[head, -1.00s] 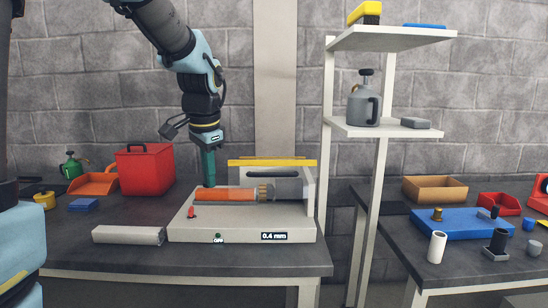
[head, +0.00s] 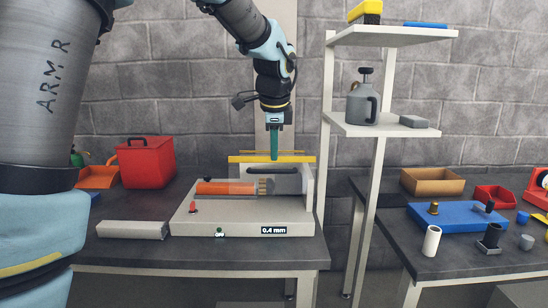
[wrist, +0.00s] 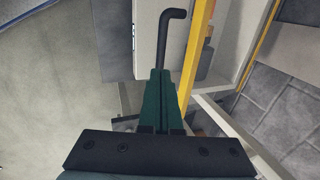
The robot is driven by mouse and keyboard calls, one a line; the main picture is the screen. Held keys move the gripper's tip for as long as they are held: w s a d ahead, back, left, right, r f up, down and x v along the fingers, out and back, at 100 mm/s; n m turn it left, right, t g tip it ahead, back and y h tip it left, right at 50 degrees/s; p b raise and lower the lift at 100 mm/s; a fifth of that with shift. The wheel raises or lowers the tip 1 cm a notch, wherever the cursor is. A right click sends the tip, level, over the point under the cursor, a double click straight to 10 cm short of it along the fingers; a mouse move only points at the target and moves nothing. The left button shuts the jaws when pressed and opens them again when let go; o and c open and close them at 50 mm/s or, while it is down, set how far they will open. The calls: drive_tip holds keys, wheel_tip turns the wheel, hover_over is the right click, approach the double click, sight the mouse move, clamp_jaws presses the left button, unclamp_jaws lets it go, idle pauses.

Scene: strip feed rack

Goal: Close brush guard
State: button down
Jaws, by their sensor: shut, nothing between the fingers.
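The brush guard (head: 235,159) looks like a pale panel with a yellow top edge, standing raised at the back of the pale feed machine (head: 240,230). A dark bent handle (head: 289,171) shows below the yellow edge, and also in the wrist view (wrist: 170,35). In front lie an orange roll (head: 225,188) and a brush with a grey body (head: 289,185). My gripper (head: 274,158), with green fingers, is shut and empty. It points down at the yellow edge. In the wrist view my fingertips (wrist: 160,75) are close to the handle; I cannot tell whether they touch.
A red box (head: 146,163) stands left of the machine, and a pale block (head: 134,230) lies at its front left. A white shelf post (head: 325,130) rises close on the right. A second table with a blue tray (head: 455,222) stands further right.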

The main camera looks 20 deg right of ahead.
sight(274, 170)
drive_tip(key=shift+p+x, duration=0.45)
drive_tip(key=shift+x, duration=1.4)
drive_tip(key=shift+f, duration=0.1)
